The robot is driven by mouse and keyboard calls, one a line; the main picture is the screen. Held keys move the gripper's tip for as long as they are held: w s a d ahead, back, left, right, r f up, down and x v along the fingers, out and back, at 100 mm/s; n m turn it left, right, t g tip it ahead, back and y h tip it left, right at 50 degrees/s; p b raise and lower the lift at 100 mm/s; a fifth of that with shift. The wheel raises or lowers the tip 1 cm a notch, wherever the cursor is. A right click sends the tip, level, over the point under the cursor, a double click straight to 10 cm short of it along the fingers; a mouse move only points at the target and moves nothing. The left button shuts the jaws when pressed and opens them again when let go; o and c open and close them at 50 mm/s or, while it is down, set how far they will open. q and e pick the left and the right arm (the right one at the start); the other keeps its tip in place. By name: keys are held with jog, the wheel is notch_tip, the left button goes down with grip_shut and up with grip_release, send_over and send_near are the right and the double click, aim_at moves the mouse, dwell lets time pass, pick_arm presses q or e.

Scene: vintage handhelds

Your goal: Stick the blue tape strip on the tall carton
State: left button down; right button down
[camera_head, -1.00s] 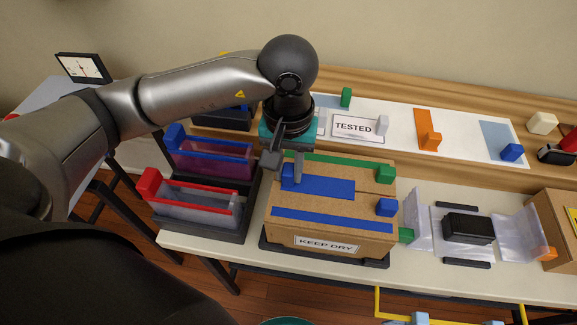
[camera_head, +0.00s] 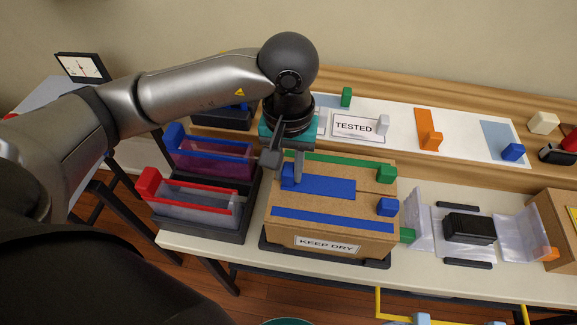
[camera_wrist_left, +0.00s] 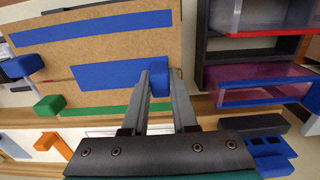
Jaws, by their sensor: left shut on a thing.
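The tall carton (camera_head: 345,240) is a brown box with a "KEEP DRY" label on its front. My left gripper (camera_head: 292,178) is above the left part of its top, shut on the blue tab (camera_wrist_left: 159,78) at one end of a blue tape strip (camera_head: 327,187). The strip lies along the middle of the carton top; I cannot tell whether it touches all along. It also shows in the left wrist view (camera_wrist_left: 110,76). A second blue strip (camera_head: 330,219) runs along the front top edge. My right gripper is not in view.
A green strip (camera_head: 340,164) runs along the carton's back edge. A white mat (camera_head: 460,137) with tabbed strips lies behind. A black handheld (camera_head: 468,228) sits to the right between clear flaps.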

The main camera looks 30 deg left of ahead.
pick_arm(q)
jog(key=shift+s+f, duration=0.15)
jog(key=shift+f, duration=0.1)
dwell(0.7)
jog(key=c, duration=0.6)
grip_release()
jog(key=shift+r, duration=0.1)
jog(key=shift+r+p, duration=1.2)
jog(key=shift+r, duration=1.9)
